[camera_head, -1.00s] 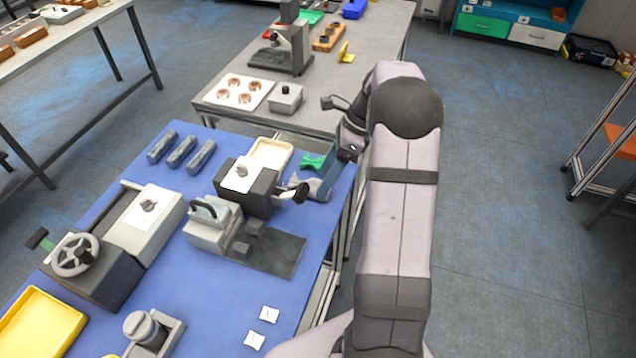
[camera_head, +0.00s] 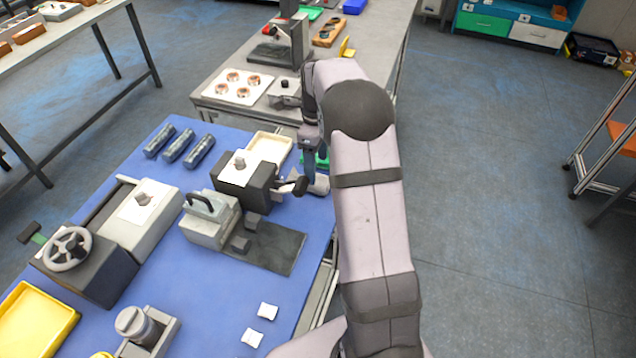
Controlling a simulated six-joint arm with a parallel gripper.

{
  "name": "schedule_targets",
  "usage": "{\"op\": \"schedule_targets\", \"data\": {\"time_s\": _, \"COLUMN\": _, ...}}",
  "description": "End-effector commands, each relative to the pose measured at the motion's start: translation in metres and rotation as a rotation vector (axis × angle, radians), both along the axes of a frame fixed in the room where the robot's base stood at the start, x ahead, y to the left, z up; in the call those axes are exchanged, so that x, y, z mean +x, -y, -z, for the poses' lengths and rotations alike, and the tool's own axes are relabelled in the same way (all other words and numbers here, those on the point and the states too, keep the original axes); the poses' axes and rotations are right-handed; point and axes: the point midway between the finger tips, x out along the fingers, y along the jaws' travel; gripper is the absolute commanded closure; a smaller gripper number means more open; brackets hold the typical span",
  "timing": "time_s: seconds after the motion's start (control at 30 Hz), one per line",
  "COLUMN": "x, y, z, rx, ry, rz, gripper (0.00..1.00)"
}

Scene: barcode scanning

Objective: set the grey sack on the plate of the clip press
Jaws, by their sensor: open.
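A grey, crumpled piece that looks like the grey sack (camera_head: 319,186) lies at the right edge of the blue table, partly covered by my arm. My gripper (camera_head: 309,172) points down just above it; the fingertips are small and partly hidden, and whether they touch it I cannot tell. The gripper is open.
A green piece (camera_head: 321,160) shows behind my gripper. A cream tray (camera_head: 270,146) sits behind the dark block, and a dark mat (camera_head: 272,250) lies in front. Several grey rolls (camera_head: 180,146) lie at the back left. The front right of the blue table holds two white packets (camera_head: 260,322).

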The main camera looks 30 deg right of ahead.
Motion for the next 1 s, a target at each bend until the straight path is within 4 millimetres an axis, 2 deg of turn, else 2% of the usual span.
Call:
{"op": "schedule_targets", "data": {"time_s": 0.27, "x": -0.003, "y": 0.001, "z": 0.010, "rx": 0.002, "ry": -0.004, "rz": 0.000, "gripper": 0.36}}
{"op": "schedule_targets", "data": {"time_s": 0.6, "x": -0.005, "y": 0.002, "z": 0.049, "rx": 0.001, "ry": -0.001, "rz": 0.000, "gripper": 0.36}}
{"op": "schedule_targets", "data": {"time_s": 0.9, "x": -0.004, "y": 0.002, "z": 0.053, "rx": 0.001, "ry": 0.001, "rz": 0.000, "gripper": 0.36}}
{"op": "schedule_targets", "data": {"time_s": 1.0, "x": -0.004, "y": 0.002, "z": 0.053, "rx": 0.001, "ry": 0.001, "rz": 0.000, "gripper": 0.60}}
